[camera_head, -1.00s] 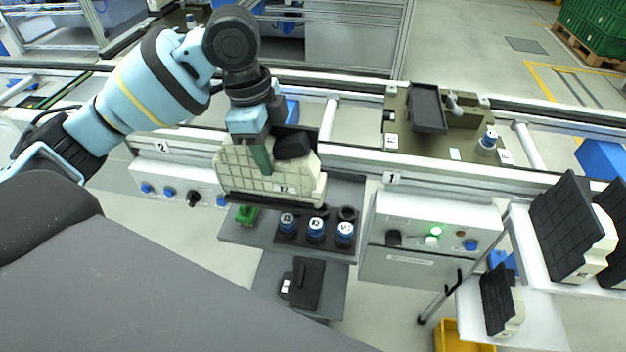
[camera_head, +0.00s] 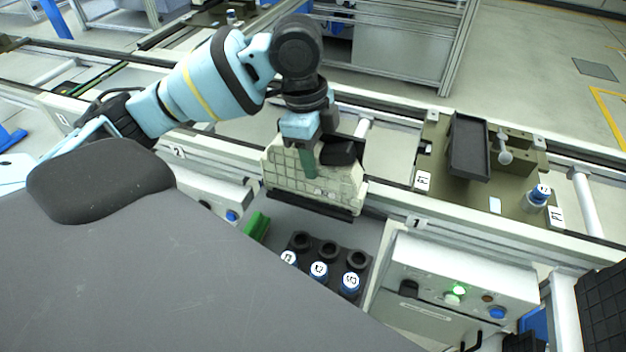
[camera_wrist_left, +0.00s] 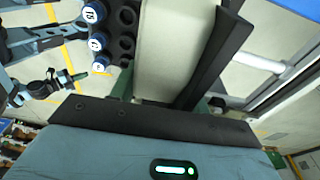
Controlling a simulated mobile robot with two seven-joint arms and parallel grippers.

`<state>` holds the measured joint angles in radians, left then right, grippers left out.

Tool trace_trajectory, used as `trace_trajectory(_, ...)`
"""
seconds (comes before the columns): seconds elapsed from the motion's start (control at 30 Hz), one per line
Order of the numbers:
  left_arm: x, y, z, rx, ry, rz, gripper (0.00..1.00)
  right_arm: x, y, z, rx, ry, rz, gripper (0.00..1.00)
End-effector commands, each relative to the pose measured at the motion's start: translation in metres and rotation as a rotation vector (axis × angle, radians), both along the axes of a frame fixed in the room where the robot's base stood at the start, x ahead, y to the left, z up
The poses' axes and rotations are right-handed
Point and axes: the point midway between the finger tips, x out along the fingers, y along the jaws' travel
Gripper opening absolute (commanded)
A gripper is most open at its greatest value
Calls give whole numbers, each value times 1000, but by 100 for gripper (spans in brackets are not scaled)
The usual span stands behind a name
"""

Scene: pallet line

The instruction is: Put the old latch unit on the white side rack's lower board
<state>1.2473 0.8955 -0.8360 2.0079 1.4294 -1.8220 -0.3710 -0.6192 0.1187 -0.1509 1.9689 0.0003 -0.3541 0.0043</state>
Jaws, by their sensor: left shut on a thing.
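My left gripper (camera_head: 310,158) is shut on a cream latch unit (camera_head: 290,178) with a grid-patterned face and dark parts along its top and lower edge. It holds the unit up in front of the conveyor rail, above the cup shelf. In the left wrist view the cream body (camera_wrist_left: 163,45) lies beyond the gripper's dark edge, beside a long black bar. The white side rack (camera_head: 565,312) shows only as a sliver at the right edge; its lower board cannot be made out.
A dark holder with blue-capped cups (camera_head: 320,268) sits below the held unit. A white control box (camera_head: 460,275) with a lit green button stands to its right. An olive fixture plate (camera_head: 435,170) with a black tray is on the conveyor. A dark gridded part (camera_head: 603,312) is at the right edge.

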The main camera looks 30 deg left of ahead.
Motion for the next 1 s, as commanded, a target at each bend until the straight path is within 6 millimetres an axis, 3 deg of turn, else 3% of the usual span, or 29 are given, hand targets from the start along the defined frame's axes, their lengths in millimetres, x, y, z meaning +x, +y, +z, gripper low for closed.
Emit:
trace_trajectory(0.1,0,1,-20,0,3,1,0,-3,0,-4,1,8,0,0)
trace_trajectory(0.43,0,1,-34,1,0,1,0,-1,1,-3,2,4,0,0)
trace_trajectory(0.7,0,0,-73,1,1,1,0,-6,2,-10,3,20,-1,0)
trace_trajectory(1.0,0,0,-74,0,-3,0,0,-4,3,-8,8,17,-5,0)
